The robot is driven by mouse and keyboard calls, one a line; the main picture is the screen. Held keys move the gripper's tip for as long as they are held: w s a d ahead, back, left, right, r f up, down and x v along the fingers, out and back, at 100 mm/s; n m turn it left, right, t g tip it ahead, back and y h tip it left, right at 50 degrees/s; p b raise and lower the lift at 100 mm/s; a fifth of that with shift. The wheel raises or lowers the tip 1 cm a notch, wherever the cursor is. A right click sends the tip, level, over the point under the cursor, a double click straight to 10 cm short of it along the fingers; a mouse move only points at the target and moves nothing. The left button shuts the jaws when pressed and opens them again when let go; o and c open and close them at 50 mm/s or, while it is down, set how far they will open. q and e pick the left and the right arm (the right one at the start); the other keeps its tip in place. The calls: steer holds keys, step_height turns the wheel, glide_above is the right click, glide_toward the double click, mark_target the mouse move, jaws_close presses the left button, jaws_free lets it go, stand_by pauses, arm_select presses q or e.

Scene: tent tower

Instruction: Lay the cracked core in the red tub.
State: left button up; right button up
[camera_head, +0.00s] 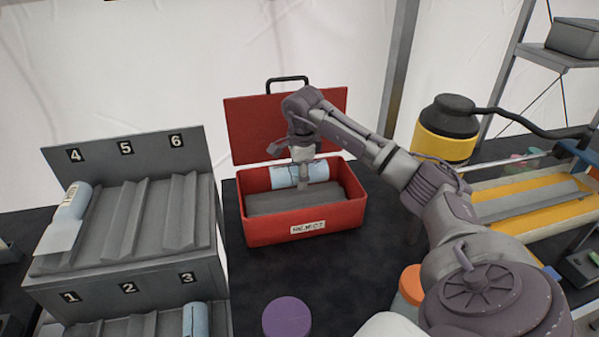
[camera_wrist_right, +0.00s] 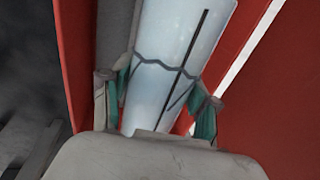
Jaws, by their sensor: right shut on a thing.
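The cracked core (camera_head: 285,176) is a pale blue cylinder lying lengthwise in the back of the red tub (camera_head: 262,228). In the right wrist view the core (camera_wrist_right: 172,58) shows a dark jagged crack line and a straight dark stripe. My right gripper (camera_head: 304,180) reaches down into the tub and is shut on the core; its teal-padded fingers (camera_wrist_right: 158,105) sit on both sides of it. Whether the core rests on the tub's floor is hidden. The tub's lid (camera_head: 245,130) stands open behind. My left gripper is not in view.
A grey rack (camera_head: 130,262) with numbered slots stands left; a pale blue core (camera_head: 70,207) lies in slot 4 and another (camera_head: 195,320) in slot 3. A purple disc (camera_head: 287,317) is in front of the tub. A yellow-banded canister (camera_head: 445,135) stands right.

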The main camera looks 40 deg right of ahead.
mark_target(299, 204)
steer(key=shift+f+b, duration=0.85)
steer(key=shift+f, duration=0.75)
steer(key=shift+f+b, duration=1.4)
steer(key=shift+f, duration=0.9)
steer(key=shift+f, duration=0.15)
steer(key=o, duration=1.6)
steer(key=shift+r, duration=0.2)
steer(key=r, duration=0.3)
steer(key=s+r, duration=0.1)
steer(key=r, duration=0.3)
steer(key=a+r, duration=0.1)
steer(key=r, duration=0.3)
steer(key=shift+s+r, duration=0.25)
steer(key=shift+s, duration=0.15)
